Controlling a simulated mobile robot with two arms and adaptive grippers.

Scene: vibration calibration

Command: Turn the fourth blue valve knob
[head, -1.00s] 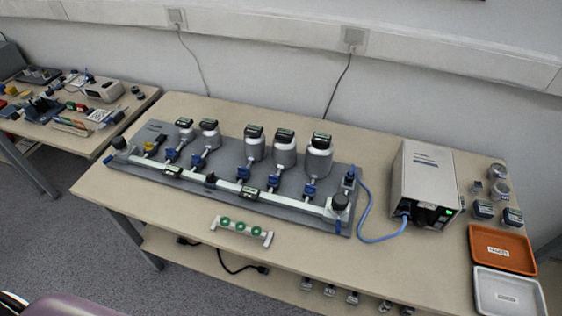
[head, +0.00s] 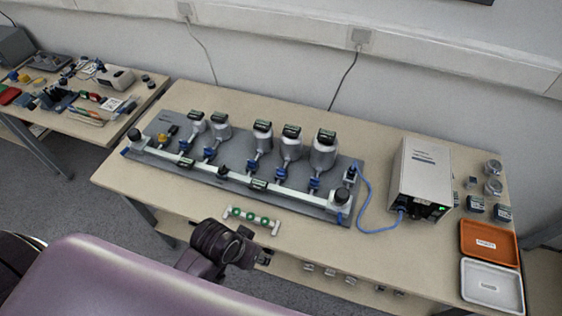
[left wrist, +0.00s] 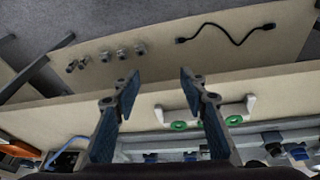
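The blue valve knobs sit in a row along the grey manifold board (head: 170,171) in the head view. Counted from the left, the fourth blue knob (head: 281,174) is below the fourth silver canister (head: 290,148). The fifth blue knob (head: 314,184) is to its right and the third (head: 252,165) to its left. My left gripper (head: 257,257) is in front of the table's front edge, well apart from the knobs. In the left wrist view (left wrist: 158,84) its two fingers are spread with nothing between them. Blue knobs show partly at that view's lower edge. My right gripper is not in view.
A white rack with green rings (head: 250,219) lies near the table's front edge, between my left gripper and the board. A grey box (head: 421,176) with a blue cable stands right of the board. Orange (head: 463,240) and white (head: 466,283) trays are at far right.

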